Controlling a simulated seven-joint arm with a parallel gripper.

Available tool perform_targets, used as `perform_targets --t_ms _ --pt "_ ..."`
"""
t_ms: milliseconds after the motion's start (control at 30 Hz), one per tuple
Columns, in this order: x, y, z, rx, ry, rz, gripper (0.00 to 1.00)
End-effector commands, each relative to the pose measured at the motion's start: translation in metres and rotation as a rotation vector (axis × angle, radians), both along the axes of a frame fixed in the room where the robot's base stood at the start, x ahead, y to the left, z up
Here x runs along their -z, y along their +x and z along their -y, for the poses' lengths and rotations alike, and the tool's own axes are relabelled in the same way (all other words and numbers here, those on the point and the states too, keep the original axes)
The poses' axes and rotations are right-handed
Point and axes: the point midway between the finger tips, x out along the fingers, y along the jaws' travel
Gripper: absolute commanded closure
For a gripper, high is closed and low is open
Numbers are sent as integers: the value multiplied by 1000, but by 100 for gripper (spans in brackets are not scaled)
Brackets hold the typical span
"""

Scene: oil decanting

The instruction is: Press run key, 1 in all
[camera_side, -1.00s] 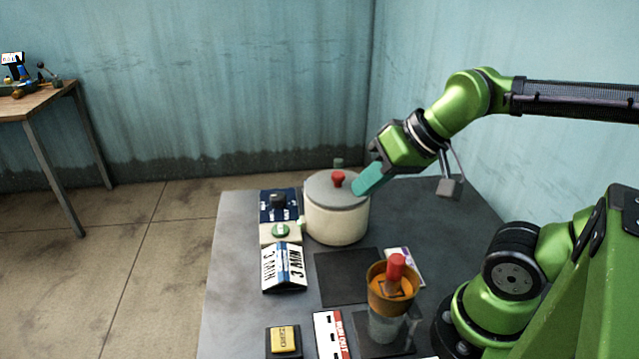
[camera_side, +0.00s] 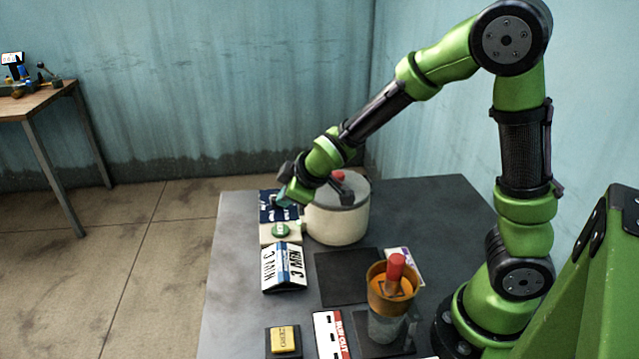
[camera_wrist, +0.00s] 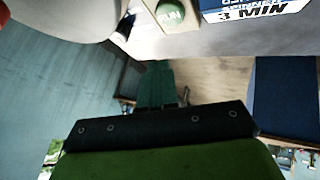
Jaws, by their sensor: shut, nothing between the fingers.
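The run key (camera_side: 281,230) is a round green button on a cream base, at the front of a control box whose back part is a dark blue panel (camera_side: 268,212). In the wrist view the key (camera_wrist: 170,15) reads "RUN" at the top. My gripper (camera_side: 281,202) is shut and empty, its teal fingers over the blue panel, behind the key in the side view. The fingers (camera_wrist: 157,85) also show in the wrist view, apart from the key. They hide part of the panel and its knob.
A cream pot (camera_side: 337,222) with a red knob stands right of the control box, close to my wrist. A "3 MIN" tent card (camera_side: 284,268) stands in front of the key. A cup with an orange funnel (camera_side: 390,290) stands front right.

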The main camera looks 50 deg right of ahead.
Motion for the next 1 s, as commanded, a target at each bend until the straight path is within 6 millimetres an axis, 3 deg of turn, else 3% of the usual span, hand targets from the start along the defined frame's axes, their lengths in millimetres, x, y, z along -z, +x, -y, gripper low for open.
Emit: perform_targets --t_ms 100,200,600,767,1000 --pt "-13 19 5 -85 -87 86 100" --pt "-19 24 4 -128 -126 121 100" --pt "-18 24 4 -141 -135 123 100" --pt "-7 24 5 -139 -136 120 100" --pt "26 24 5 -140 -135 118 100"
